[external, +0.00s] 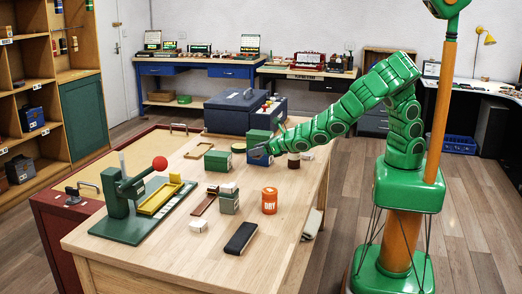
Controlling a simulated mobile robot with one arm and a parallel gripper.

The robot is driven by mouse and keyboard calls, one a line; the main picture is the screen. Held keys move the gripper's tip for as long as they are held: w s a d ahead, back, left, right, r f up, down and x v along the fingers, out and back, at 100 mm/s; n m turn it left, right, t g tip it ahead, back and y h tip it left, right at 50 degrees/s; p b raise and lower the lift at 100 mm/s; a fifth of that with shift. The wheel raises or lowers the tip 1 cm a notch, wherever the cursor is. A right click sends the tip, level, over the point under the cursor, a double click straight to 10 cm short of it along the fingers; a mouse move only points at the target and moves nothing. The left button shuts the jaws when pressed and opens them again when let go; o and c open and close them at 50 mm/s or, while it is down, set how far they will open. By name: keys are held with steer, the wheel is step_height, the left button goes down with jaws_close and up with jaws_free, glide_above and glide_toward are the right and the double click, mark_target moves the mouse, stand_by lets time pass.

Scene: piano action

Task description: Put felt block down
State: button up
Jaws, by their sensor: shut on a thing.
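My gripper (260,152) is at the far right part of the wooden table, with my green arm reaching in from the right. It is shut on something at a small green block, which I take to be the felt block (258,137). The fingers cover part of the block. At this size I cannot tell whether its underside touches the table (150,243).
A dark blue case (232,112) stands behind my gripper. A green box (217,162), an orange DRY tin (269,200), a black block (241,238) and a green press with a red knob (159,163) stand on the table.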

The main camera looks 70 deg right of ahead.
steer(key=shift+s+d+r, duration=0.2)
steer(key=shift+s+d, duration=0.05)
steer(key=shift+s, duration=0.4)
